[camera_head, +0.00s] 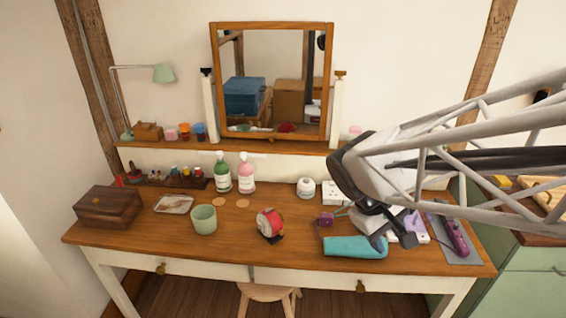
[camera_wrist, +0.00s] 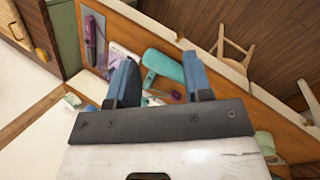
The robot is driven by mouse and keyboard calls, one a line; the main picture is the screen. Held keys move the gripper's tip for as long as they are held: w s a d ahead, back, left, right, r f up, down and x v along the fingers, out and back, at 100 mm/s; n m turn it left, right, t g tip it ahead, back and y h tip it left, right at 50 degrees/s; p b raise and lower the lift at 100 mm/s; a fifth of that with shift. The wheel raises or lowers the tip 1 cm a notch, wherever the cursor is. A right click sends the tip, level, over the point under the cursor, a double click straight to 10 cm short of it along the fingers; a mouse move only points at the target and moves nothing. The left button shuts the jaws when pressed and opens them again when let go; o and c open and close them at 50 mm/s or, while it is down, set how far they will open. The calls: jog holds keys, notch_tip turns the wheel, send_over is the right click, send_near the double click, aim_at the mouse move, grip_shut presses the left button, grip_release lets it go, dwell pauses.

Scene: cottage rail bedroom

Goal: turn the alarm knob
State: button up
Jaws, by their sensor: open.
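No alarm knob can be made out for sure. A small round white object with a dark band (camera_head: 306,188) stands at the back of the wooden dressing table (camera_head: 130,230); I cannot tell whether it is an alarm clock. A round red item on a dark base (camera_head: 270,223) stands nearer the front; it is too small to identify. My gripper (camera_head: 378,242) is over the right part of the table, above the teal pouch (camera_head: 352,247). In the wrist view my gripper (camera_wrist: 160,82) is open, with nothing between its fingers.
A green cup (camera_head: 204,219), green bottle (camera_head: 222,173), pink bottle (camera_head: 246,173) and wooden box (camera_head: 109,207) stand to the left. A purple tool (camera_head: 455,236) lies at the right. A mirror (camera_head: 274,35) stands behind. Clear wood lies around the red item.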

jog(key=w+a+f+n+t+h, duration=0.1)
jog(key=w+a+f+n+h, duration=0.5)
jog(key=w, duration=0.4)
jog(key=n+t, duration=1.4)
jog(key=n, duration=0.3)
send_near(261, 227)
jog(key=shift+w+a+f, duration=0.15)
jog(key=shift+a+f, duration=0.05)
jog(key=shift+w+d, duration=0.1)
jog(key=shift+d, duration=0.05)
jog(key=shift+x, duration=3.75)
jog(key=shift+f, duration=0.15)
grip_shut()
